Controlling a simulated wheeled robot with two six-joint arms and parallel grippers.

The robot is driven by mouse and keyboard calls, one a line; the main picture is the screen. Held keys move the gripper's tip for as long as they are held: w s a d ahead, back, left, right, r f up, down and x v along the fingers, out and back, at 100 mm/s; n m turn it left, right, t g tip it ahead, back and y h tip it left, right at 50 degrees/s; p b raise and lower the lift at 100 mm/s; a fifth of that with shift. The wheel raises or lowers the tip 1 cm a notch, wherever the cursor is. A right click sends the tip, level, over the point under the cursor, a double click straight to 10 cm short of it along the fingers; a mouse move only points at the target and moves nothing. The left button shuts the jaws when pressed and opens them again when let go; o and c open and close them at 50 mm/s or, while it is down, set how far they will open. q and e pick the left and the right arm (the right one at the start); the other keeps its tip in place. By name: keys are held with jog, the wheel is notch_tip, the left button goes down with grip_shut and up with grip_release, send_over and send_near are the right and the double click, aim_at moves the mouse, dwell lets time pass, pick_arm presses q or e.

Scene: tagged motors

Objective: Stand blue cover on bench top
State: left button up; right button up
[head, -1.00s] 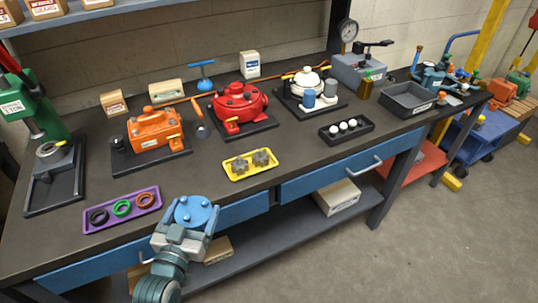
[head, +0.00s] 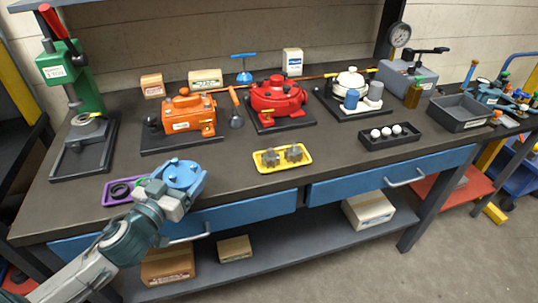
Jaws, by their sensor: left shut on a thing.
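The blue cover (head: 182,174) is a round disc with raised knobs on top. My left gripper (head: 166,194) is shut on it at the front edge of the bench. It is held roughly level, in front of the purple tray (head: 113,199) and partly hiding it. Whether the cover touches the bench cannot be told. The dark bench top (head: 225,182) has a bare stretch to the right of the cover, up to the yellow tray. My right gripper is not in view.
A yellow tray (head: 262,168) with grey gears lies right of the cover. Behind stand an orange motor (head: 187,114), a red motor (head: 277,97) and a white motor (head: 352,80) on black plates. A green press (head: 78,80) stands at left; a black tray with white balls (head: 377,144) lies right.

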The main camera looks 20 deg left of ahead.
pick_arm(q)
jog(key=w+d, duration=0.2)
jog(key=w, duration=0.2)
jog(key=w+d+f+p, duration=0.1)
jog(key=w+d, duration=0.1)
jog(key=w, duration=0.3)
jog(key=w+d+p, duration=0.1)
jog(key=w+d, duration=0.2)
jog(key=w, duration=0.2)
jog(key=shift+f, duration=0.35)
notch_tip(320, 180, down, 2)
jog(key=shift+f+p, duration=0.15)
jog(key=shift+p, duration=0.35)
jog(key=shift+f, duration=0.45)
jog(key=shift+f, duration=0.1)
jog(key=o, duration=1.1)
